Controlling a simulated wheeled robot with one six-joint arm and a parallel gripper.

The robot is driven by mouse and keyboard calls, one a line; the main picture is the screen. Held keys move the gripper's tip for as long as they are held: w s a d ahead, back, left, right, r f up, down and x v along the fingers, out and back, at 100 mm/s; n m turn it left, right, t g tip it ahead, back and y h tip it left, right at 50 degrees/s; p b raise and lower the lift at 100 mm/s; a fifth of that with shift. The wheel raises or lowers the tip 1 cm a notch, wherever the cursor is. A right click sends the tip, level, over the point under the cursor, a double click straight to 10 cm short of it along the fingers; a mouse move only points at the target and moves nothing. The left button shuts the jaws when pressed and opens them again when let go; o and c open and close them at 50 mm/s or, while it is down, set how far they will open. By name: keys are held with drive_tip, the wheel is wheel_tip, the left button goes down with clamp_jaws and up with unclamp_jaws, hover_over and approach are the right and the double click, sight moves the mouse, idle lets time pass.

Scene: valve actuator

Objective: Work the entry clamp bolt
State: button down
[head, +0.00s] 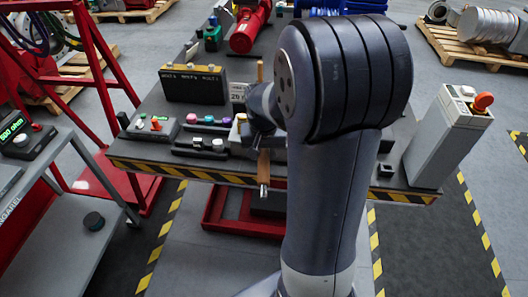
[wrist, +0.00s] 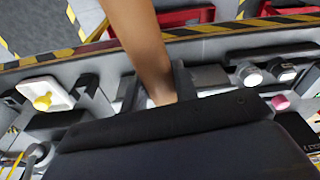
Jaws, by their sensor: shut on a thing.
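My gripper (head: 258,134) is at the front edge of the workbench, partly hidden behind my own arm. It is shut on a brown bar-like tool (head: 264,166), which stands roughly upright. The tool's lower end has a pale metal tip and hangs in front of the striped bench edge. In the wrist view the brown tool (wrist: 142,42) runs up out of the frame from between the dark fingers (wrist: 158,88). I cannot make out the entry clamp bolt in either view; it may be hidden by my arm or the tool.
The bench (head: 150,145) has a black-and-yellow front edge. On it are a black box with yellow top (head: 193,86), a pad with a red knob (head: 155,126) and small coloured caps. A grey pedestal with an orange knob (head: 448,135) stands right. A grey cart (head: 62,235) stands left.

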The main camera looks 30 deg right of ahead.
drive_tip(key=shift+w+a, duration=0.1)
drive_tip(key=shift+w, duration=0.05)
drive_tip(key=shift+w+a+m, duration=0.5)
drive_tip(key=shift+a+m, duration=0.35)
drive_tip(key=shift+m, duration=0.15)
drive_tip(key=shift+r, duration=0.1)
drive_tip(key=shift+r, duration=0.15)
wheel_tip(320, 180, up, 5)
drive_tip(key=p, duration=0.3)
drive_tip(key=shift+f+p, duration=0.2)
drive_tip(key=shift+p, duration=0.2)
idle(0.6)
idle(0.4)
